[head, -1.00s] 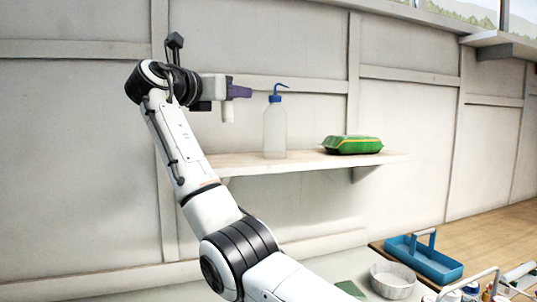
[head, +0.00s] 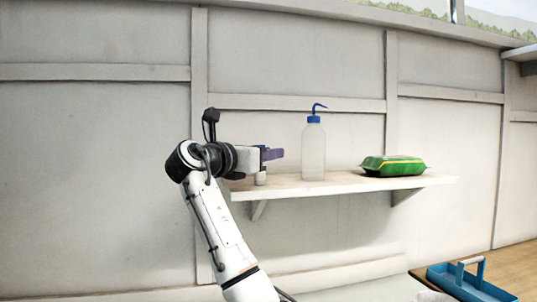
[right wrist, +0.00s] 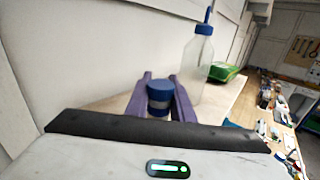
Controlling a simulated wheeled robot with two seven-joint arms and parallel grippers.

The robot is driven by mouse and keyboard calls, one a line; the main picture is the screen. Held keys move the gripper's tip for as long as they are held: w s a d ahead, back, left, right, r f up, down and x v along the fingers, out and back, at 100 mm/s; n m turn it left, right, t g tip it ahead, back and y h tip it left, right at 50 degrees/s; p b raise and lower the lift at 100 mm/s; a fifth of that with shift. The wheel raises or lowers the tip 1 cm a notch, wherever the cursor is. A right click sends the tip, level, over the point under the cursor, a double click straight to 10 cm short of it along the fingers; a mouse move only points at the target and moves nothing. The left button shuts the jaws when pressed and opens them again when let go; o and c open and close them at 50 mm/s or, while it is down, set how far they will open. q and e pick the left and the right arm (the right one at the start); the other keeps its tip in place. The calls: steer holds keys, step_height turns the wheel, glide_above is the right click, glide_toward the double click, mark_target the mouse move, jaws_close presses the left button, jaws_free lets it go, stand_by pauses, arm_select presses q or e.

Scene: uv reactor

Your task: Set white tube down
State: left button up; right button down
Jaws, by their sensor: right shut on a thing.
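The white tube (head: 261,179) hangs upright from my right gripper (head: 272,154), over the left end of the wall shelf (head: 345,184). Its lower end is at or just above the shelf top; I cannot tell whether it touches. In the right wrist view, the tube's blue cap (right wrist: 160,88) sits between the two purple fingers of my right gripper (right wrist: 161,100), which is shut on the tube. The tube's lower part is hidden there. My left gripper is not in view.
A wash bottle (head: 313,152) with a blue spout stands on the shelf just right of the gripper. A green packet (head: 393,166) lies farther right on the shelf. A blue carrier (head: 468,282) is on the bench below at right.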

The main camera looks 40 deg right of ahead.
steer(key=shift+f, duration=0.15)
steer(key=c, duration=1.5)
jaws_free()
steer(key=shift+c, duration=0.2)
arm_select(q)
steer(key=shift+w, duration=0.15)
arm_select(e)
steer(key=shift+a, duration=0.15)
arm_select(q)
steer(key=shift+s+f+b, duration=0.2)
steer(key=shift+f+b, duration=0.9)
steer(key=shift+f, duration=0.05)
arm_select(e)
steer(key=a, duration=0.3)
steer(key=s+a, duration=0.1)
steer(key=a, duration=0.3)
steer(key=s+a, duration=0.1)
steer(key=a, duration=0.3)
steer(key=shift+s+a+r, duration=0.2)
steer(key=shift+a, duration=0.05)
